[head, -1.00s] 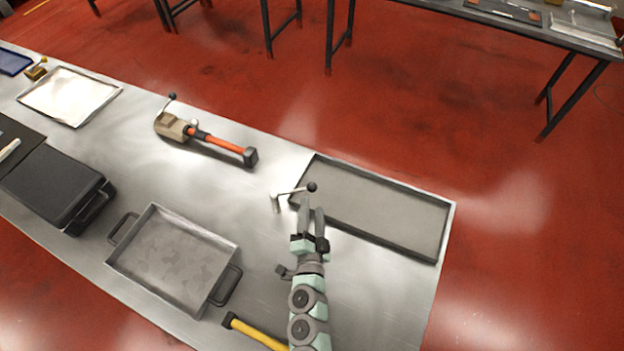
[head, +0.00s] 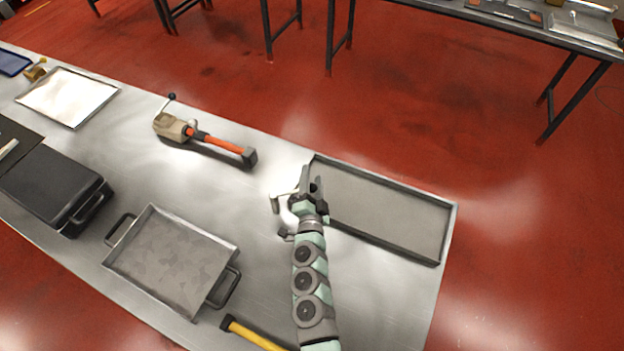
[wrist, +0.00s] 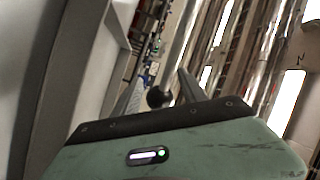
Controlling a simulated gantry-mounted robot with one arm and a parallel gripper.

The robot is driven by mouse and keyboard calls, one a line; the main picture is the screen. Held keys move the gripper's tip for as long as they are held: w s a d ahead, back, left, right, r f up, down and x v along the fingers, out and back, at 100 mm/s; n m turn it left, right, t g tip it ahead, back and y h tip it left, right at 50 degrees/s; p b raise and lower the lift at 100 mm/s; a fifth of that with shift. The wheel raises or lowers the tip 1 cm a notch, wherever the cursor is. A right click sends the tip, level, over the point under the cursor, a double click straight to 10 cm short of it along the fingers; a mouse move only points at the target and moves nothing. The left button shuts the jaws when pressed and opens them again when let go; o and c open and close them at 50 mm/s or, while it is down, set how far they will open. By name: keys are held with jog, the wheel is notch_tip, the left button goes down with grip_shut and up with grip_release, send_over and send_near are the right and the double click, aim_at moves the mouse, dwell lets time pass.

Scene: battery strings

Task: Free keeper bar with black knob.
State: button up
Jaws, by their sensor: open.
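The keeper bar (head: 284,197) is a pale, bent lever at the left end of a long grey tray. Its knob end is covered by my gripper in the head view. The black knob (wrist: 159,97) shows as a dark ball in the wrist view, between my two fingers. My gripper (head: 312,180) is open, with one finger on each side of the knob. I cannot tell whether either finger touches it.
The shallow grey tray (head: 447,222) lies to the right. An orange-handled tool (head: 222,145) lies against a beige block (head: 170,127) with a dark-knobbed lever (head: 168,101). A handled metal pan (head: 236,250) and a yellow-handled tool (head: 255,335) are nearer. Bare bench lies between.

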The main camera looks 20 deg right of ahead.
grip_shut()
dwell(0.6)
dwell(0.9)
